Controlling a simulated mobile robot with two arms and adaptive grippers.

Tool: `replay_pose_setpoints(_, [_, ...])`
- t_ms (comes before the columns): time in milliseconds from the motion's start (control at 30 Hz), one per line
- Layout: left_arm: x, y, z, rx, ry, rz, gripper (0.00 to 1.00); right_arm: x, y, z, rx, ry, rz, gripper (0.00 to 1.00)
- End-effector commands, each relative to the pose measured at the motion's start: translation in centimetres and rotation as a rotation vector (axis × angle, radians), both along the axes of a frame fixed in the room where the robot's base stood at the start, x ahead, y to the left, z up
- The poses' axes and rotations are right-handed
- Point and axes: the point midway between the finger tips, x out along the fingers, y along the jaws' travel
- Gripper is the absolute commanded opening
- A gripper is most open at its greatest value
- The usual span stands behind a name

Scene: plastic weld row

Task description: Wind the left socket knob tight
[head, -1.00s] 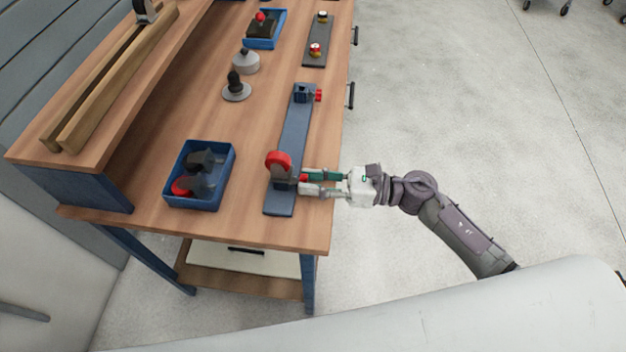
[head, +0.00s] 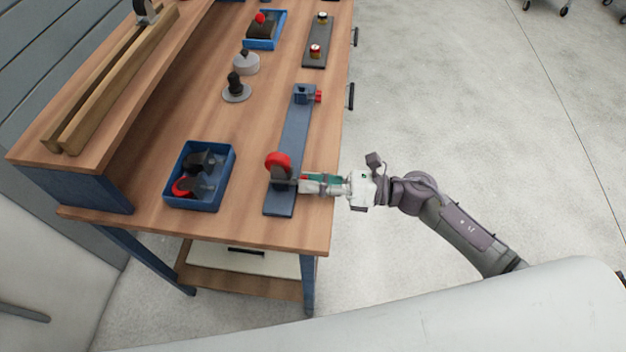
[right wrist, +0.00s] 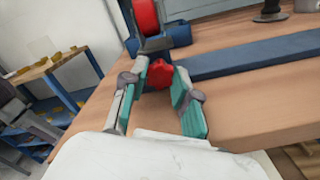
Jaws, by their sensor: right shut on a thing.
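A blue-grey bar (head: 293,135) lies along the bench's right edge, with a socket at each end. The near socket (head: 284,184) holds an upright red disc (head: 278,163), and its red knob (right wrist: 159,74) faces the bench edge. My right gripper (head: 306,184) reaches in from the right, over the edge. In the right wrist view its two teal-padded fingers (right wrist: 160,78) are shut on this knob, one on each side. The far socket (head: 303,94) has a red knob (head: 319,96) too, and nothing touches it. My left gripper is not in view.
A blue bin (head: 200,203) with red and black parts stands left of the bar. A grey flanged part (head: 236,91), a grey domed part (head: 246,63), another blue bin (head: 277,42) and a dark strip (head: 319,54) sit farther back.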

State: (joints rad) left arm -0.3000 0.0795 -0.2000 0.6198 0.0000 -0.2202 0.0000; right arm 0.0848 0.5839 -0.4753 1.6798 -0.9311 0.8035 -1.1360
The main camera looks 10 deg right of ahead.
Motion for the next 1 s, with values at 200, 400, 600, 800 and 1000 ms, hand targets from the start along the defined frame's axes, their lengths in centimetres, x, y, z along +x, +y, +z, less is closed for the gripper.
replay_pose_setpoints(200, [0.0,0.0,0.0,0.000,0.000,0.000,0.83,0.1,-0.1,0.1,0.000,-0.002,-0.001,0.38])
replay_pose_setpoints(400, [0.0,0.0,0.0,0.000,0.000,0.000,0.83,0.0,0.0,0.0,-0.001,-0.002,-0.001,0.55])
replay_pose_setpoints(600, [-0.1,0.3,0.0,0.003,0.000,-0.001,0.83,0.0,-0.1,0.0,-0.001,-0.002,-0.001,0.55])
replay_pose_setpoints(800, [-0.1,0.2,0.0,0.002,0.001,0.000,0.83,-0.5,-1.8,-0.1,-0.003,0.000,-0.002,0.55])
replay_pose_setpoints(1000, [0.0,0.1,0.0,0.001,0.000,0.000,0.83,-1.5,-4.8,-0.1,-0.004,0.000,-0.002,0.55])
